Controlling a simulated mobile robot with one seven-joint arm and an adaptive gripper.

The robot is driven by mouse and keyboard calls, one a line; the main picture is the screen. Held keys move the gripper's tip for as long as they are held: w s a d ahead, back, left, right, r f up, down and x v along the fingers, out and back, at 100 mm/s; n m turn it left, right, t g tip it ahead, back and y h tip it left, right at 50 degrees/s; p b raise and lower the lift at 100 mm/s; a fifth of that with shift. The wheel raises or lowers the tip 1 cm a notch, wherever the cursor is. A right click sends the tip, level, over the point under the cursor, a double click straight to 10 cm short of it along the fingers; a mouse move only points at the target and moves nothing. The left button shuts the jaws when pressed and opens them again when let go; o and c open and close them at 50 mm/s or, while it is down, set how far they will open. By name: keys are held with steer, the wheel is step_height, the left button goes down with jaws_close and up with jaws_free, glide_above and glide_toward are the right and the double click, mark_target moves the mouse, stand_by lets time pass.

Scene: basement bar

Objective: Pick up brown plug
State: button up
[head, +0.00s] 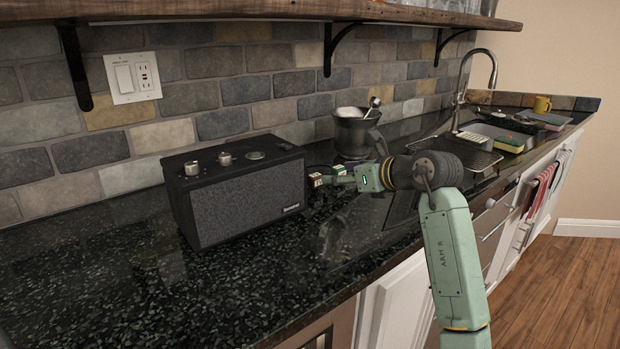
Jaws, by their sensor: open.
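My gripper (328,176) is open, low over the dark speckled counter (290,290), just right of the black speaker (248,194). Its fingertips point left towards the speaker's right end. I cannot make out a brown plug; the gripper and speaker may hide it, or it may be too small to tell. Whether anything lies between the fingertips is too small to see.
A dark metal pot (352,134) with a utensil stands behind my gripper near the tiled wall. A sink with a tall faucet (478,58) is at the back right. A wooden shelf (270,9) overhangs the counter. The front left counter is clear.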

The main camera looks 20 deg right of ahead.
mark_target(315, 175)
steer(key=p+x, duration=0.1)
steer(key=x, duration=0.3)
steer(key=shift+w+a, duration=0.15)
steer(key=shift+w, duration=0.05)
steer(key=p+x, duration=0.2)
steer(key=x, duration=0.3)
steer(key=shift+w+a+r+p, duration=0.1)
steer(key=shift+r+p, duration=0.05)
steer(key=shift+p, duration=0.2)
steer(key=shift+c, duration=0.3)
jaws_close()
steer(key=shift+r, duration=0.1)
